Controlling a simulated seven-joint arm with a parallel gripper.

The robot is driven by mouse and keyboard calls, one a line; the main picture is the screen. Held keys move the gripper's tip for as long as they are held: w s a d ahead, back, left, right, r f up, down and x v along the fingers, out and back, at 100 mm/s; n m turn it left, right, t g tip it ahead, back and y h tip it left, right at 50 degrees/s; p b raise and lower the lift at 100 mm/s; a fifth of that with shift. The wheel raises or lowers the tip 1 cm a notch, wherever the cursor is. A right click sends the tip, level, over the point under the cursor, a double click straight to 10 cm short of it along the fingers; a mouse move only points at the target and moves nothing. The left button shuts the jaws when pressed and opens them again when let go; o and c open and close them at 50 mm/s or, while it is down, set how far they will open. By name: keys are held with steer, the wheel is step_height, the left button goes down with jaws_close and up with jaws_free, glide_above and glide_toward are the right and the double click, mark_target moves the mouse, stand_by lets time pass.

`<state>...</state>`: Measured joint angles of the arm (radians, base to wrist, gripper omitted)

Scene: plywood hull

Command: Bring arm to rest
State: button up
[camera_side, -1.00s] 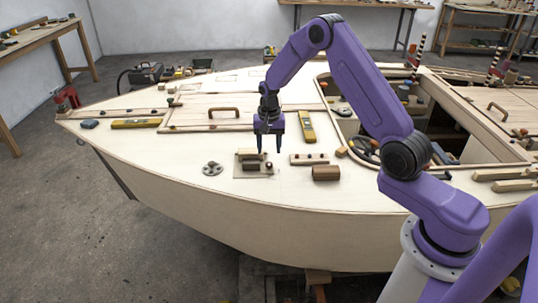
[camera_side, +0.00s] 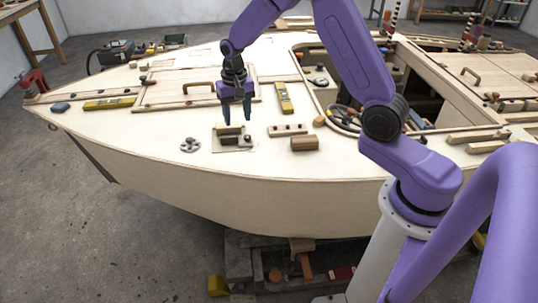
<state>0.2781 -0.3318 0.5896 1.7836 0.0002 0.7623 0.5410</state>
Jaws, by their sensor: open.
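My gripper (camera_side: 237,120) hangs pointing down over the pale deck of the plywood hull (camera_side: 170,165). Its two dark fingers are apart with nothing between them. Just below the fingertips in the picture is a small pale plate (camera_side: 220,147) carrying wooden blocks (camera_side: 229,129). A gap shows between the fingers and the blocks, though the exact height is hard to tell. My purple arm reaches in from the right, bent high, and its upper elbow is cut off by the top edge.
On the deck near the gripper are a round metal fitting (camera_side: 190,145), a wooden strip with holes (camera_side: 287,130), a brown block (camera_side: 304,144) and a yellow level (camera_side: 284,97). A wooden handle (camera_side: 199,86) stands behind. An open cockpit lies right. Bare deck is at front left.

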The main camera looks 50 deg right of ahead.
steer(key=s+a+r+n, duration=0.4)
steer(key=s+a, duration=0.1)
steer(key=s, duration=0.3)
steer(key=s+a+r+n, duration=0.4)
steer(key=s+a+n, duration=0.1)
steer(key=s, duration=0.3)
steer(key=s+d+r+n, duration=0.1)
steer(key=s+n, duration=0.3)
steer(key=s, duration=0.5)
steer(key=s+d+n, duration=0.2)
steer(key=s+n, duration=0.3)
steer(key=s, duration=0.5)
steer(key=shift+s+r, duration=0.25)
steer(key=shift+r, duration=0.15)
